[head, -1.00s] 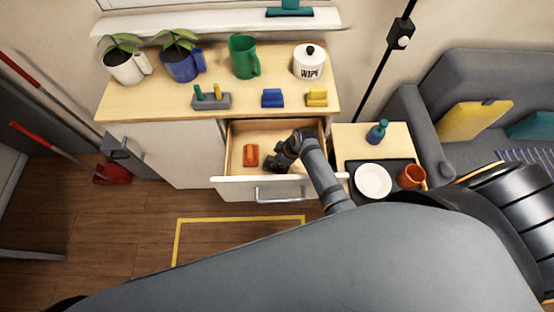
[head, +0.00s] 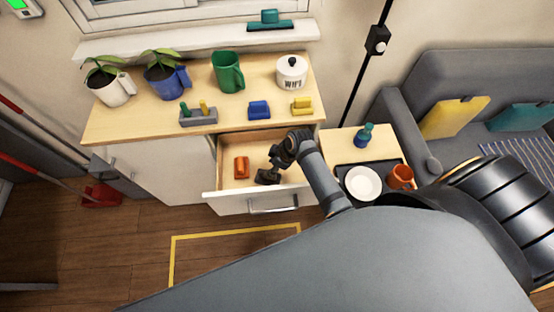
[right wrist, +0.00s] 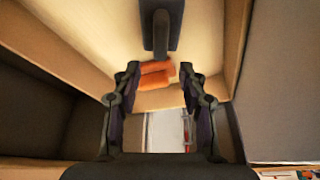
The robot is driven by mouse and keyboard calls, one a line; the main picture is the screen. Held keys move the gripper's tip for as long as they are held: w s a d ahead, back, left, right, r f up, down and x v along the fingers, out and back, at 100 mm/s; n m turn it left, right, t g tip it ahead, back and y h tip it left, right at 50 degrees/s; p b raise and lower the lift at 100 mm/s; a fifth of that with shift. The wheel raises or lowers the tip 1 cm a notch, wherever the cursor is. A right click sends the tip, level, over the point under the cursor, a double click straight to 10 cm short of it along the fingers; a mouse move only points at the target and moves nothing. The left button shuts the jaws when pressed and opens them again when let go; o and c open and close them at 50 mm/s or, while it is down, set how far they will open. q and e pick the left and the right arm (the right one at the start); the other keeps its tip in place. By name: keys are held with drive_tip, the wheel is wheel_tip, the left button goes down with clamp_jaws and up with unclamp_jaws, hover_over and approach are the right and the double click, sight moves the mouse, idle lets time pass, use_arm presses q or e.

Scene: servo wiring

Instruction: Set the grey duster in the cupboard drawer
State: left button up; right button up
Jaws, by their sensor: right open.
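The cupboard drawer (head: 231,202) is pulled open below the cupboard top. A dark grey block with a raised part, which looks like the grey duster (right wrist: 161,28), lies on the drawer floor in the right wrist view. In the head view the duster (head: 267,178) shows only as a small dark shape just below my right gripper. My right gripper (head: 276,164) reaches into the drawer, and in the right wrist view its fingers (right wrist: 159,82) are apart with nothing between them. The duster is beyond the fingertips. My left gripper is not in view.
An orange duster-like block (head: 241,167) lies in the drawer's left part. The cupboard top (head: 135,122) holds plants, a green mug (head: 228,72), a white pot (head: 291,73) and small blocks. A side table with a plate (head: 362,183) stands close on the right.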

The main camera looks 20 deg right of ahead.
drive_tip(key=v, duration=0.7)
drive_tip(key=shift+r, duration=0.15)
